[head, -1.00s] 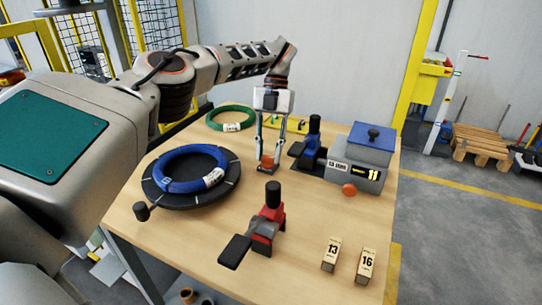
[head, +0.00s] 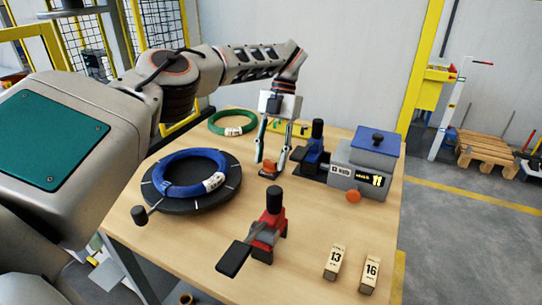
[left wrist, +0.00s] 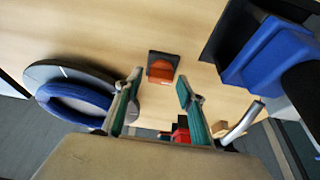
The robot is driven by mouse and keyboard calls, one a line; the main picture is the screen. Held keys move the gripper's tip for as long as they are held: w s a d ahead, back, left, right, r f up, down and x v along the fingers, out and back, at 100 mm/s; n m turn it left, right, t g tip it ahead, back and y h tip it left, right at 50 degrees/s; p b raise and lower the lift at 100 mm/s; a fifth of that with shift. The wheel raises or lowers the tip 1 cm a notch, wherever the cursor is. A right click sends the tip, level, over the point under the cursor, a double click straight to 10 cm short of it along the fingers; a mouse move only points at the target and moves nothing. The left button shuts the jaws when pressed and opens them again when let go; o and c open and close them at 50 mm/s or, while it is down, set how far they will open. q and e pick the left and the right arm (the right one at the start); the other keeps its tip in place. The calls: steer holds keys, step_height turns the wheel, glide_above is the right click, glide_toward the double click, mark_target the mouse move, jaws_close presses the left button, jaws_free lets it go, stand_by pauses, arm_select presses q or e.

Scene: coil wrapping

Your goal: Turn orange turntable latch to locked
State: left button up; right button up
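The orange turntable latch (head: 269,166) sits on a small dark base on the table, to the right of the black turntable (head: 218,197). The turntable carries a blue coil (head: 170,183). My left gripper (head: 271,163) points down over the latch with its fingers open, one on each side of it in the head view. In the left wrist view the latch (left wrist: 161,70) shows beyond the gap between the green fingertips (left wrist: 160,86). The fingers hold nothing; contact with the latch cannot be made out. My right gripper is not in view.
A blue toggle clamp (head: 314,150) and a grey box with a blue lid (head: 368,165) stand just right of the latch. A red clamp (head: 266,230) stands in front. A green coil (head: 232,122) lies behind. Blocks marked 13 (head: 334,262) and 16 (head: 369,275) stand front right.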

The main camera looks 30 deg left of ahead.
arm_select(q)
step_height(320, 180, up, 10)
stand_by(0.8)
stand_by(0.3)
